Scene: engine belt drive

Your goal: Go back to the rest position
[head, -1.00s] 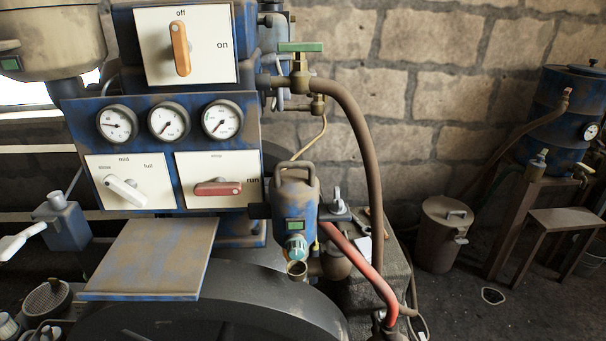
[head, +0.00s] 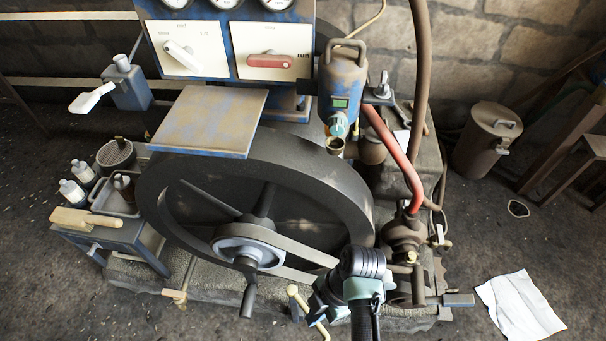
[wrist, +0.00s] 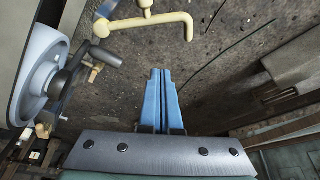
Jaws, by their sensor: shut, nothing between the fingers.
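My gripper (wrist: 161,76) shows in the wrist view as two blue fingers pressed together, with nothing between them. It hangs over the dark, gritty floor (wrist: 225,50). A cream bent handle (wrist: 150,22) is just beyond the fingertips and apart from them. In the head view my arm comes up from the bottom, right of centre, in front of the flywheel (head: 165,180); the fingers are hard to make out there. The cream handle (head: 305,308) lies close to the left of my arm in that view.
The flywheel's hub (head: 250,250) and crank grip (head: 249,299) are left of my arm. A brown pump (head: 403,240) with a red hose (head: 392,150) stands close on the right. A blue side table (head: 112,238) is at left. Open floor with a white sheet (head: 522,304) lies at right.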

